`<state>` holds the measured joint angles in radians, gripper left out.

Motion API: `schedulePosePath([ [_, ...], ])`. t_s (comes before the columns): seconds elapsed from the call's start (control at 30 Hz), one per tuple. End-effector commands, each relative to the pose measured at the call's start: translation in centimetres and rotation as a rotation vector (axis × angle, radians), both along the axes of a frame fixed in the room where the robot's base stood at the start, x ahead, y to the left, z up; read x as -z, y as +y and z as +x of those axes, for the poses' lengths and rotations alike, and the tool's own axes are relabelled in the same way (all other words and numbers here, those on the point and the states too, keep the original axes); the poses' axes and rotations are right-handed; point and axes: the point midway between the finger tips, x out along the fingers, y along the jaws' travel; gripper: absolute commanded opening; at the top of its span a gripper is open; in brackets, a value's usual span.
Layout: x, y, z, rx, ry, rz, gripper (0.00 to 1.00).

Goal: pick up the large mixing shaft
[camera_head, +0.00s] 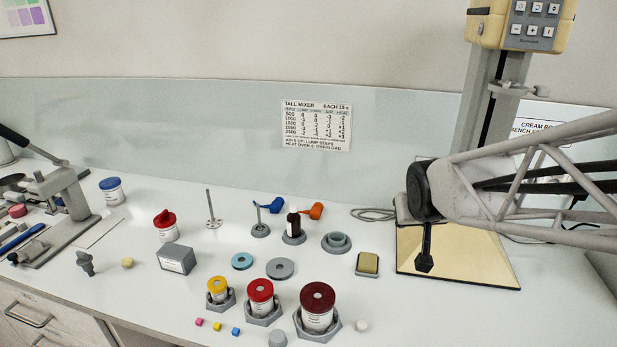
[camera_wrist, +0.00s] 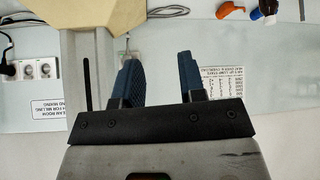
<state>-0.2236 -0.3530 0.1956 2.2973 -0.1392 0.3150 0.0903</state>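A tall thin grey shaft with a small disc at its foot (camera_head: 213,210) stands upright on the bench, left of centre; it looks like the large mixing shaft. A grey rod, probably the same shaft, shows at the top right edge of the wrist view (camera_wrist: 302,10), cut off by the frame. In the head view my gripper (camera_head: 425,264) is far right of the shaft, over the mixer's tan base plate.
Near the tall shaft are a red-topped jar (camera_head: 166,226), a grey box (camera_head: 177,258), a blue ring (camera_head: 242,261) and a dark bottle (camera_head: 293,222). Blue and orange pieces flank the bottle. Three lidded jars stand in front. The mixer column (camera_head: 490,100) rises at right.

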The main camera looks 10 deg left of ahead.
Motion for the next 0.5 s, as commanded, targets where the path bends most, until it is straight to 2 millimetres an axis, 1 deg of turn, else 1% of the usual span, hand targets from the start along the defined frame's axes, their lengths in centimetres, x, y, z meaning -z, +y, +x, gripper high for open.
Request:
schedulePosePath([
  [0.03,0.3,1.5,1.4,-0.024,-0.024,0.005,0.37],
  [0.17,0.6,5.1,4.8,-0.084,-0.103,0.026,0.37],
  [0.2,0.7,6.3,5.8,-0.103,-0.127,0.033,0.37],
  [0.27,1.0,8.1,7.2,-0.133,-0.161,0.045,0.37],
  [0.3,1.1,9.4,8.1,-0.152,-0.186,0.055,0.37],
  [0.37,1.4,11.4,9.3,-0.181,-0.219,0.071,0.37],
  [0.4,1.6,12.8,10.1,-0.201,-0.242,0.082,0.37],
  [0.47,2.0,14.8,11.2,-0.233,-0.274,0.098,0.37],
  [0.5,2.2,16.2,11.8,-0.253,-0.295,0.110,0.37],
])
